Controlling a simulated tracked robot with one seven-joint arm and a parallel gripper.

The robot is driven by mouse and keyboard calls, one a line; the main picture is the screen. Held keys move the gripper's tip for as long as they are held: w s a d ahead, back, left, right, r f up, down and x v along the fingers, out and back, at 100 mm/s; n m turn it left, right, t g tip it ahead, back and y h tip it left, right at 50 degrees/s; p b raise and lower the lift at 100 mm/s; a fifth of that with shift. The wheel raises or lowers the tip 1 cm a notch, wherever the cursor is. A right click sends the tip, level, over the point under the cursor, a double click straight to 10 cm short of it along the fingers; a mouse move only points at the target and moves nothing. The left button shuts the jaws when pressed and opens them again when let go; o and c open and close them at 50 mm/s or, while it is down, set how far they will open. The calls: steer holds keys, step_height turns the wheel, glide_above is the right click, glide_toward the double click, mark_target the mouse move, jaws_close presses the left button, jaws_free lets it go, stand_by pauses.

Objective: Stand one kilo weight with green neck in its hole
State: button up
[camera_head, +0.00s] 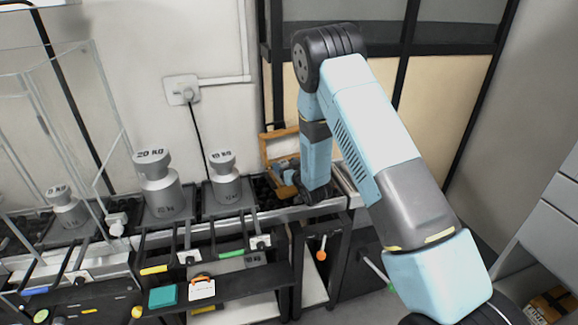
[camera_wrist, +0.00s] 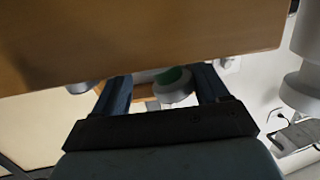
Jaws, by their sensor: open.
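In the wrist view a grey weight with a green neck (camera_wrist: 174,92) shows between the two fingers of my gripper (camera_wrist: 163,88). The fingers are apart, one on each side of it, and I see no clear contact. A brown wooden panel hides part of the weight. In the head view my gripper (camera_head: 284,172) is at the open wooden box (camera_head: 268,149). My arm covers part of the box, and I cannot make out the weight or its hole there.
A large 20 kg weight (camera_head: 164,187) and a 10 kg weight (camera_head: 225,180) stand on the bench left of the box. A glass case (camera_head: 62,125) is at far left. A lower shelf holds an orange-handled item (camera_head: 202,288). Floor shows at right.

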steer(key=shift+s+f, duration=0.2)
steer(key=shift+f, duration=0.25)
steer(key=v, duration=1.1)
steer(key=shift+s+d+r, duration=0.2)
steer(key=shift+d+r, duration=0.1)
steer(key=shift+r, duration=0.05)
